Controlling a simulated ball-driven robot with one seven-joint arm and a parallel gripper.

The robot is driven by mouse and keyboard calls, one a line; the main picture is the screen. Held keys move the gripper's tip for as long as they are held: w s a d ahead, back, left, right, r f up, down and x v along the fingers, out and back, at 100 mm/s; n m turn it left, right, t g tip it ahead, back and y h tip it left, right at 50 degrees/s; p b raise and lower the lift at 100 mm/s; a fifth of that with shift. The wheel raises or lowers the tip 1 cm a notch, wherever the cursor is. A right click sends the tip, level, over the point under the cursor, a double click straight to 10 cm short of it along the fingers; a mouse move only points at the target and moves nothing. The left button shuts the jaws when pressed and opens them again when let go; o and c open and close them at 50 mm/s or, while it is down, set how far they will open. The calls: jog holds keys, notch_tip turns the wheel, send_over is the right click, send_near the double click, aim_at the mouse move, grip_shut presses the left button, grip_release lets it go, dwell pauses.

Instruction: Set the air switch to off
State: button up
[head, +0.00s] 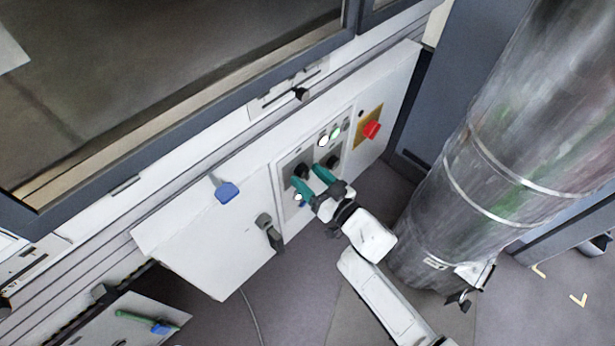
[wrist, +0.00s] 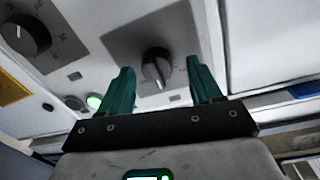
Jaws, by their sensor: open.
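A black rotary knob (wrist: 157,67) on a grey plate shows in the wrist view, with a pale pointer line on its face. I cannot read a label that names it the air switch. It also shows in the head view (head: 301,170), partly behind my fingers. My gripper (head: 310,179) has teal fingers, held open in front of the control panel (head: 290,222). In the wrist view my gripper (wrist: 160,86) has one finger on each side of the knob, and I see gaps between them. How deep the fingertips reach is unclear.
A second dial knob (wrist: 26,35) with scale marks is beside it. A lit green button (wrist: 94,102) and a red switch on a yellow plate (head: 371,129) are near. A grey handle (head: 268,231) and a blue tag (head: 227,191) are on the left.

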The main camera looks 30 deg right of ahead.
jog(key=shift+w+a, duration=0.1)
jog(key=shift+w, duration=0.15)
jog(key=shift+c, duration=0.5)
jog(key=c, duration=0.9)
jog(key=shift+a, duration=0.1)
jog(key=shift+c, duration=0.2)
jog(key=shift+n, duration=0.5)
jog(key=n+b, duration=0.1)
jog(key=n, duration=0.3)
jog(key=shift+a+f, duration=0.1)
jog(key=n+b, duration=0.2)
jog(key=n, duration=0.3)
jog(key=shift+y, duration=0.3)
jog(key=shift+n, duration=0.3)
